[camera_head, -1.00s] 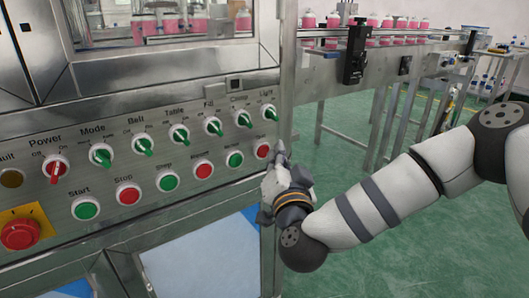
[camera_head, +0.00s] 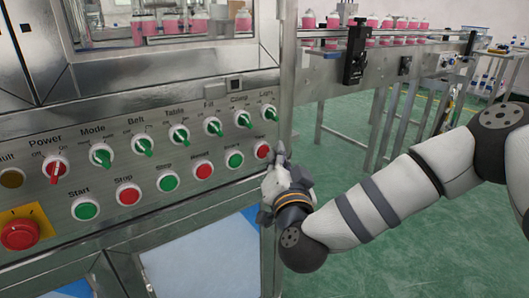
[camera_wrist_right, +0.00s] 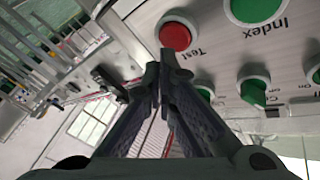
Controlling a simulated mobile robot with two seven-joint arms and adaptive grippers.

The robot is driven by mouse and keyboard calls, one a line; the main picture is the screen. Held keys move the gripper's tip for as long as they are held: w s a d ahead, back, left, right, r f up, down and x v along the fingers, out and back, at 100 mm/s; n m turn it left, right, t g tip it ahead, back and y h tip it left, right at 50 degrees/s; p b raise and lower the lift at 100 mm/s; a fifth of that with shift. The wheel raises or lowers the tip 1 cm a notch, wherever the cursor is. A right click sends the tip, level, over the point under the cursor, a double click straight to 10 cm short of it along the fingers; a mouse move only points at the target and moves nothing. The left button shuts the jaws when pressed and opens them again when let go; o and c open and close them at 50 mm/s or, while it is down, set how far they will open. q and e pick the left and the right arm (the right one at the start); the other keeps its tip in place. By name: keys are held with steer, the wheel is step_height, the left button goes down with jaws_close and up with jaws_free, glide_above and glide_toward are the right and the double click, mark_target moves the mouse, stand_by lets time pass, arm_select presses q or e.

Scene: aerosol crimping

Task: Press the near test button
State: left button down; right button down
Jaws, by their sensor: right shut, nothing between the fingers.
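The test button (camera_head: 262,150) is a round red push button in a white ring, at the right end of the lower row on the steel control panel (camera_head: 140,205). In the right wrist view the red button (camera_wrist_right: 175,36), labelled "Test", sits just beyond my fingertips. My right gripper (camera_head: 279,153) is shut and empty, close beside the button's right side. In the wrist view the right gripper (camera_wrist_right: 162,68) has its fingertips together just below the button; I cannot tell whether they touch it. My left gripper is not in view.
A green Index button (camera_wrist_right: 252,8) is next to the test button. Green selector switches (camera_head: 241,119) line the row above. A red emergency stop (camera_head: 20,235) is at far left. A conveyor (camera_head: 400,62) with pink bottles stands behind. Green floor is open on the right.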

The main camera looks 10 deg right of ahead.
steer(key=shift+w, duration=0.1)
steer(key=shift+w+a, duration=0.15)
steer(key=shift+w, duration=0.15)
steer(key=shift+w+a, duration=0.1)
steer(key=shift+w, duration=0.3)
stand_by(0.5)
steer(key=shift+s+d+p, duration=0.3)
steer(key=shift+s+p, duration=0.4)
steer(key=shift+s, duration=0.1)
